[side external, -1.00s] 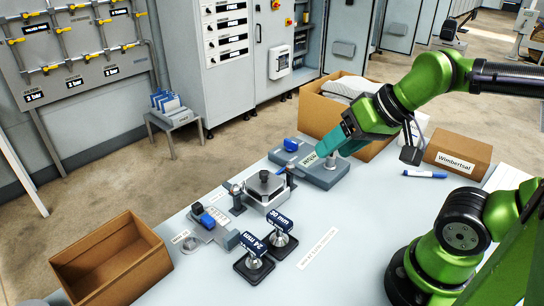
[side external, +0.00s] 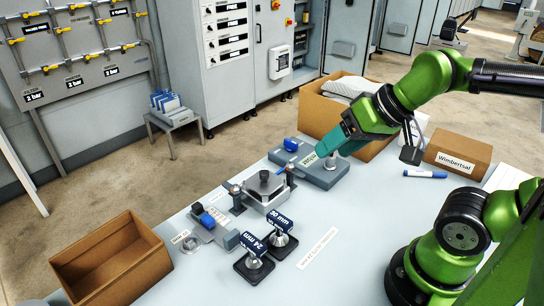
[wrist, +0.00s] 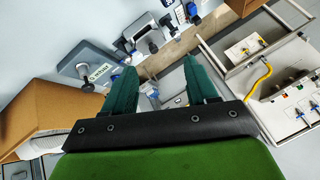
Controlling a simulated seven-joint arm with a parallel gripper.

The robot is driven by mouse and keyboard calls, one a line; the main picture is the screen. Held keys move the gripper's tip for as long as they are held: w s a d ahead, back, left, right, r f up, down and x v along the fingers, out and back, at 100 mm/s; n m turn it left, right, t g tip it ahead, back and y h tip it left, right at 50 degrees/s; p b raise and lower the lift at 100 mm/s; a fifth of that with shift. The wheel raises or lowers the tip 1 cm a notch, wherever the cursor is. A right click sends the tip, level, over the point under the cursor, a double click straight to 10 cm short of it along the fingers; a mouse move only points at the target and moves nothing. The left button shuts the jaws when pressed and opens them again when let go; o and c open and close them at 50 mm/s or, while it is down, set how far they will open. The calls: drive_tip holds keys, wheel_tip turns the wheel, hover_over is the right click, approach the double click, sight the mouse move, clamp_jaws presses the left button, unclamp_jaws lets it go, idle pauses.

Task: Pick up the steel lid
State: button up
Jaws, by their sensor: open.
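A grey metal plate with a dark knob on top (side external: 265,187), which looks like the steel lid, sits on a small clamp-like fixture in the middle of the table. It also shows near the top of the wrist view (wrist: 143,27). My gripper (side external: 327,148) has teal fingers and is above the table, to the right of and behind the lid, over the grey box with a label. In the wrist view my gripper (wrist: 160,82) has its fingers apart with nothing between them. It is clear of the lid.
The flat grey box (side external: 318,172) with a blue part is below my gripper. Two stands marked 24 mm (side external: 254,262) and 30 mm (side external: 281,238) are in front of the lid. An open cardboard box (side external: 140,270) is at left, a larger one (side external: 318,112) behind.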

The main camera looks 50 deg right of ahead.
idle(0.4)
drive_tip(key=m+g+h, duration=0.2)
drive_tip(key=m+g, duration=0.3)
drive_tip(key=g, duration=0.2)
hover_over(264, 172)
wheel_tip(264, 172, down, 11)
drive_tip(key=shift+s+d+r, duration=0.1)
drive_tip(key=shift+r, duration=0.1)
drive_tip(key=shift+f, duration=3.2)
clamp_jaws()
